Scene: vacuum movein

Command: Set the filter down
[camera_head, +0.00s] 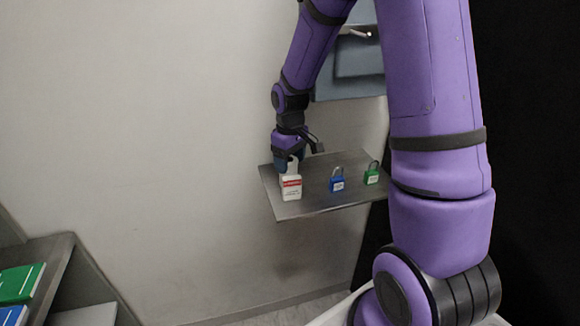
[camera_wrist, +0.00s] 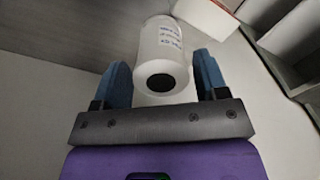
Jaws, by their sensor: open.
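A white cylinder with blue print, likely the filter (camera_wrist: 163,45), is in the wrist view with its dark round opening facing the camera. My gripper (camera_wrist: 164,75) is open, its blue fingers on either side of the cylinder. Narrow gaps seem to show beside it. In the head view my gripper (camera_head: 287,163) is low over the left part of a grey shelf (camera_head: 318,200), just behind a white tag with a red band (camera_head: 291,188). I cannot make out the cylinder separately there, and my gripper's fingertips are partly hidden.
A blue padlock (camera_head: 337,184) and a green padlock (camera_head: 371,177) stand on the shelf to the right. A blue-grey box (camera_head: 350,75) is on the wall above. Green and blue items (camera_head: 18,285) lie on a rack at lower left. The wrist view shows grey compartments (camera_wrist: 285,45) at right.

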